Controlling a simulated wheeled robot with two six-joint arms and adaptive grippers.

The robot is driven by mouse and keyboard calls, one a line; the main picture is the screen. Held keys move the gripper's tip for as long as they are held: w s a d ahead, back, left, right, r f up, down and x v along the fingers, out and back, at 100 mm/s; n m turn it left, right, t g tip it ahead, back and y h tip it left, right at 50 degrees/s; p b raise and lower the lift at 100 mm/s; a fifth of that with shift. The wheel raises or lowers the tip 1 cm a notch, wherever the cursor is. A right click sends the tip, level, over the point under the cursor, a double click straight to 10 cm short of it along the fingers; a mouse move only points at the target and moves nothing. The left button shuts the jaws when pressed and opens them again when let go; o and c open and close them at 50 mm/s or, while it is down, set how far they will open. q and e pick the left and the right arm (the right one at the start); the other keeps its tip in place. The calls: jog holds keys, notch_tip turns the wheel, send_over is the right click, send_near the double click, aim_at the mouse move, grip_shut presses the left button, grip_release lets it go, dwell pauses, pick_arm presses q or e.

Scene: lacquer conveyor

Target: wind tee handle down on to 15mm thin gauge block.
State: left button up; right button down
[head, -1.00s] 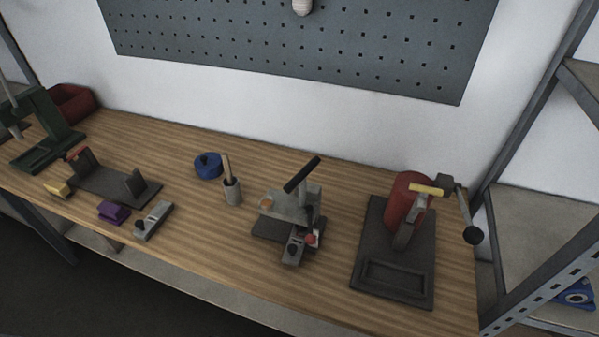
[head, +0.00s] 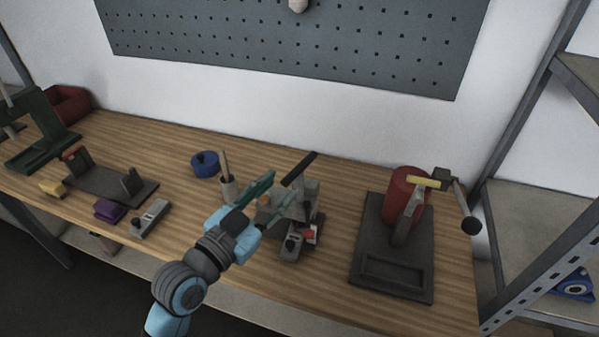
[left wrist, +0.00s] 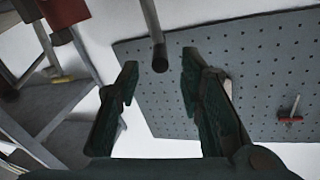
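The tee handle's dark bar (head: 299,169) slants up over a small grey fixture (head: 311,194) at the bench's middle. A grey block with a dark knob (head: 292,246) sits at the fixture's front, beside a small red part; I cannot tell which piece is the thin gauge block. My left gripper (head: 277,193) is open just left of the handle, its fingers covering part of the fixture. In the left wrist view a dark-ended rod (left wrist: 157,40), apparently the handle bar, reaches down in line with the gap between the open fingers (left wrist: 160,77). Nothing is held.
A grey cup with a stick (head: 228,188) and a blue round object (head: 205,164) stand left of the fixture. A press with a red cylinder (head: 400,192) stands to the right. A purple block (head: 108,209) and a yellow block (head: 52,189) lie farther left.

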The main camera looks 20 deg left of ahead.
aim_at(315, 154)
pick_arm(q)
jog(key=x, duration=0.8)
jog(key=shift+w, duration=0.1)
jog(key=shift+d, duration=0.1)
grip_shut()
